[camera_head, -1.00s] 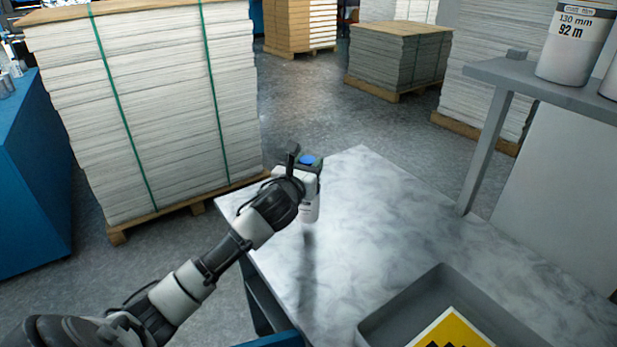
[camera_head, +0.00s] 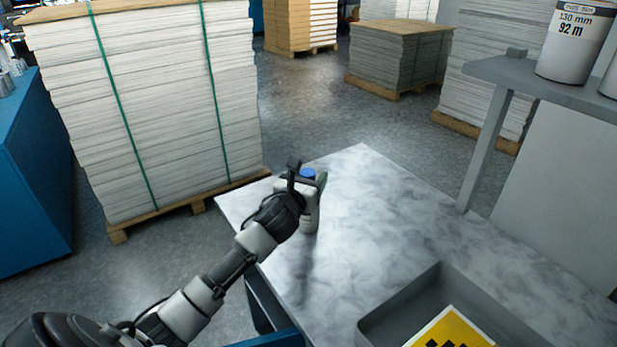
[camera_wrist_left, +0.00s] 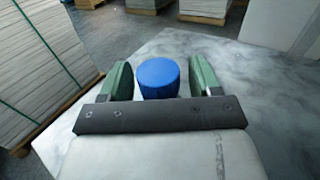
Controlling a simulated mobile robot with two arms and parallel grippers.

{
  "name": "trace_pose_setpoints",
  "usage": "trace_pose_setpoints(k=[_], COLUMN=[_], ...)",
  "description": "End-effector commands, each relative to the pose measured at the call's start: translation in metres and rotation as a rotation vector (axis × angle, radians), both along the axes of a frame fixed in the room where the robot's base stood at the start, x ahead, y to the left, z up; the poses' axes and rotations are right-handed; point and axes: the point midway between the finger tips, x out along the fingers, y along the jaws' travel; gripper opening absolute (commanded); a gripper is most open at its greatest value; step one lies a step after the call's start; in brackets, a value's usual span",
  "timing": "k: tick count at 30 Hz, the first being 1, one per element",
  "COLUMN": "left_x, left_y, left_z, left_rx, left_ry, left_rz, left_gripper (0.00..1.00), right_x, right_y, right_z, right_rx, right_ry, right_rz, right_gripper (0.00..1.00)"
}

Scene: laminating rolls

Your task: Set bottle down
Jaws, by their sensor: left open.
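The bottle (camera_head: 309,219) has a white body and a blue cap, and it appears upright on the grey marbled table (camera_head: 370,200) near its far left corner. My left gripper (camera_head: 309,181) is around the top of the bottle. In the left wrist view the blue cap (camera_wrist_left: 158,78) sits between the two green fingers, with a gap on each side, so the gripper (camera_wrist_left: 160,80) is open. The bottle's body is mostly hidden by the gripper. My right gripper is not in view.
A grey tray (camera_head: 398,308) with a yellow sign (camera_head: 452,331) lies at the table's front. A shelf (camera_head: 540,82) with white rolls (camera_head: 573,45) stands at the right. A tall strapped paper stack (camera_head: 160,110) is beyond the left edge. The table's middle is clear.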

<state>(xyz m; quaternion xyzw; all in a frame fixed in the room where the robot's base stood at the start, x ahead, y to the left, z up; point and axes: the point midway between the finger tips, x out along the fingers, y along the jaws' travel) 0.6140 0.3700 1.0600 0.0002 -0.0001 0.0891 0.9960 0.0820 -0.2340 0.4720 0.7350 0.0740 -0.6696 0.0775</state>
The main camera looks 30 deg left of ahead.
Motion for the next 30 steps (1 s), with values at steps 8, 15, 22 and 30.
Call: trace_pose_setpoints(k=[8, 15, 22, 30], left_x=[-0.013, -0.06, -0.101, -0.118], left_y=[-0.002, -0.011, -0.018, -0.021], left_z=[0.001, 0.0, 0.0, 0.002], left_rx=[0.002, 0.003, 0.0, 0.0], left_ry=[0.001, 0.002, 0.001, -0.001], left_rz=[-0.001, -0.002, 0.0, 0.001], left_gripper=[0.63, 0.63, 0.63, 0.63], right_x=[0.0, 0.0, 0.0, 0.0], right_y=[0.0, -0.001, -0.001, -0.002], right_z=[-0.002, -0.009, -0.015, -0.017], right_rx=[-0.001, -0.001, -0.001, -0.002], right_ry=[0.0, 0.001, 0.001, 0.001], right_rz=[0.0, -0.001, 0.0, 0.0], right_gripper=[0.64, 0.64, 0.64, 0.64])
